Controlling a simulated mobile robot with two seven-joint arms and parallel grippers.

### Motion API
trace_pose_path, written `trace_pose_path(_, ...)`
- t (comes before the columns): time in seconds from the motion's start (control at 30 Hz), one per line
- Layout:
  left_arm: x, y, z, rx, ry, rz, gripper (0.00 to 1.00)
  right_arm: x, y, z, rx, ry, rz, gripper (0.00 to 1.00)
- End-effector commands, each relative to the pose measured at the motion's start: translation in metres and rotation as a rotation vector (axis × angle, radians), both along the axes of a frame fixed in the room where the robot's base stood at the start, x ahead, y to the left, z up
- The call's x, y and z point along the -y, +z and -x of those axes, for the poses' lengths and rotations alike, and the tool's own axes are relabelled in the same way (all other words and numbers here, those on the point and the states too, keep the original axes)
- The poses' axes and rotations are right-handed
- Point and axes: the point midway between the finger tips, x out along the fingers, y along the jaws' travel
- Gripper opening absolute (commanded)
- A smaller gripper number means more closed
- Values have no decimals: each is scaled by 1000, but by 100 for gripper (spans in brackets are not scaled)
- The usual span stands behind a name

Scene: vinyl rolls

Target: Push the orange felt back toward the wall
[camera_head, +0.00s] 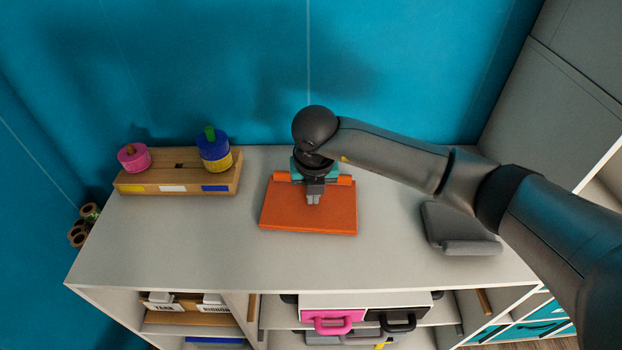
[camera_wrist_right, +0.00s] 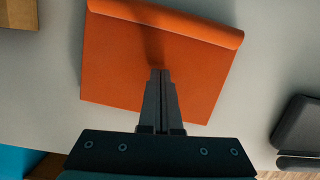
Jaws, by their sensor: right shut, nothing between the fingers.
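The orange felt (camera_head: 308,216) lies flat on the grey-white tabletop, with a rolled edge on its side toward the blue wall. It also shows in the right wrist view (camera_wrist_right: 120,70), with the roll along its top edge. My right gripper (camera_head: 313,202) is shut and empty, pointing down over the middle of the felt. In the right wrist view its closed fingertips (camera_wrist_right: 160,74) overlap the felt; I cannot tell whether they touch it. The gripper hides part of the roll in the head view. My left gripper is not in view.
A wooden stand (camera_head: 180,182) with a pink roll (camera_head: 133,157) and a blue-yellow roll (camera_head: 214,150) stands at the left near the wall (camera_head: 230,70). A dark grey folded piece (camera_head: 460,230) lies at the right, below my arm. Bare tabletop (camera_head: 200,245) surrounds the felt.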

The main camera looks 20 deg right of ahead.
Motion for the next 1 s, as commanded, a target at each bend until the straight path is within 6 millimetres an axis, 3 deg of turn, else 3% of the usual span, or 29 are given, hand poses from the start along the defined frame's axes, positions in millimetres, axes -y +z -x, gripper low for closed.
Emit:
trace_pose_path(0.1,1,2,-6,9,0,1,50,3,6,-17,8,-2,-3,0)
trace_pose_path(0.3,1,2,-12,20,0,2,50,6,5,-32,6,-2,-3,0)
trace_pose_path(0.83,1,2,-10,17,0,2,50,7,5,-38,7,0,-4,0)
trace_pose_path(1.0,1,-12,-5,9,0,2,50,10,3,-50,10,-2,-3,0)
